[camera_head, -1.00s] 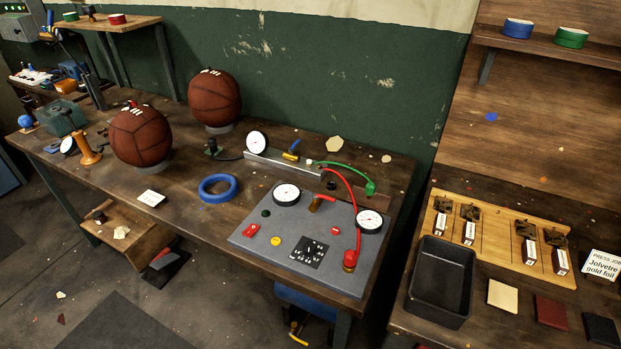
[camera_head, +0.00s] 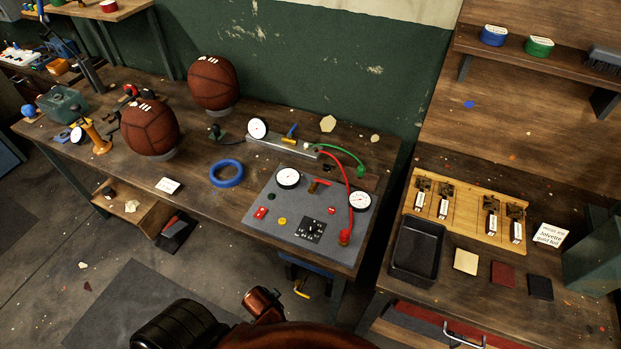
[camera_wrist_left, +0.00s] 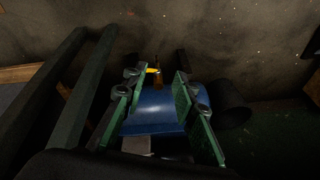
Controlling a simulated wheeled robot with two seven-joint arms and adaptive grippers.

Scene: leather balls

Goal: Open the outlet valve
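Several valve-like parts show, and I cannot tell for sure which is the outlet valve. A blue tank (camera_wrist_left: 155,108) lies beyond my left gripper (camera_wrist_left: 157,76) in the left wrist view. A small brass fitting with a yellow lever (camera_wrist_left: 153,71) shows at its far end, between the fingertips in the picture. A yellow lever (camera_head: 301,293) also shows under the bench, beside the partly hidden blue tank (camera_head: 300,271). On the bench are a blue-handled brass valve (camera_head: 291,132) and a red-handled valve (camera_head: 318,184). The left gripper is open and empty, its green-padded fingers apart. The right gripper is out of view.
The grey panel (camera_head: 265,233) with gauges and hoses sits at the bench's right end, above the tank. Bench legs (camera_head: 337,299) and the bench edge border the space below. A right-hand bench carries a black tray (camera_head: 399,268). Open floor (camera_head: 70,290) lies front left.

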